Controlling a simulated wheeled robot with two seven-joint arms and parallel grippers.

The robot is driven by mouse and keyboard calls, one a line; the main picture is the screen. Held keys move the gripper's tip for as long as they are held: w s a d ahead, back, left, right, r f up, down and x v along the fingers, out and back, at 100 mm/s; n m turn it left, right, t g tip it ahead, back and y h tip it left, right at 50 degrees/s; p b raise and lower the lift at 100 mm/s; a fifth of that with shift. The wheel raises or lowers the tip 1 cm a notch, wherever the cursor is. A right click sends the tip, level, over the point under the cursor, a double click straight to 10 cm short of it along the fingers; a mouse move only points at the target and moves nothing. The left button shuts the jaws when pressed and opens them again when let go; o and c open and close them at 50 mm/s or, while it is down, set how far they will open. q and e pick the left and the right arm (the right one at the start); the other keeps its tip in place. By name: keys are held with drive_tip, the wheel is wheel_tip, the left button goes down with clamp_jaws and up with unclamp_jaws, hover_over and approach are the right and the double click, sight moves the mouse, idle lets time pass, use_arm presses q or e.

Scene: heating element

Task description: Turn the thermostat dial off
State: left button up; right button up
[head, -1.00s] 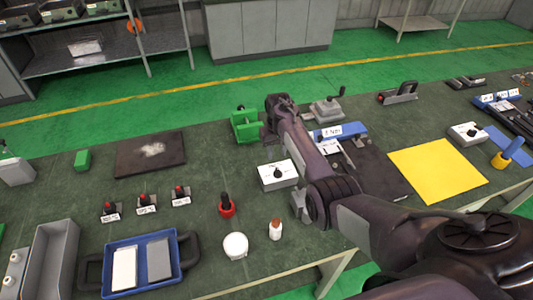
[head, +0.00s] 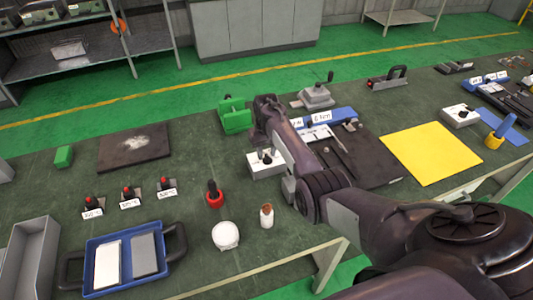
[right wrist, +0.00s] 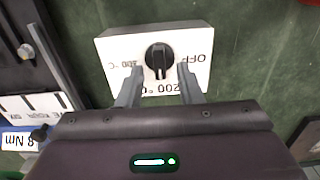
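The thermostat is a white box (head: 258,172) with a black dial (right wrist: 159,60), on the green table under my right arm in the head view. In the right wrist view its face reads OFF at right, 200 °C at the bottom and what looks like 100 °C at left. The dial's ridge runs roughly up and down, its lower end toward the 200 mark. My right gripper (right wrist: 160,78) is open, one finger on each side of the dial, with small gaps seeming to show. Finger depth against the dial is unclear. My left gripper is not in view.
A green block (head: 235,116) stands behind the box. A blue tool holder (head: 325,118) and a dark mat (head: 375,165) lie to its right. Another white dial box (head: 460,116) stands at far right. A red-based black knob (head: 214,195) and a white round item (head: 226,235) are at front left.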

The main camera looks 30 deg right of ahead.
drive_tip(key=shift+c, duration=1.4)
clamp_jaws()
drive_tip(key=shift+n, duration=0.5)
drive_tip(key=n+p, duration=0.1)
drive_tip(key=n, duration=0.2)
drive_tip(key=shift+a, duration=0.15)
drive_tip(key=n+p, duration=0.1)
drive_tip(key=n, duration=0.2)
drive_tip(key=shift+a+n, duration=0.15)
drive_tip(key=shift+n, duration=0.25)
drive_tip(key=n, duration=0.4)
drive_tip(key=shift+s+a, duration=0.15)
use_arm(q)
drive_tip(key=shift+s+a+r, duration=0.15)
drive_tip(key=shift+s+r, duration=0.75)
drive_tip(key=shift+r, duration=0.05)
use_arm(e)
drive_tip(key=n, duration=0.6)
drive_tip(key=shift+s+a, duration=0.15)
drive_tip(key=shift+s, duration=0.1)
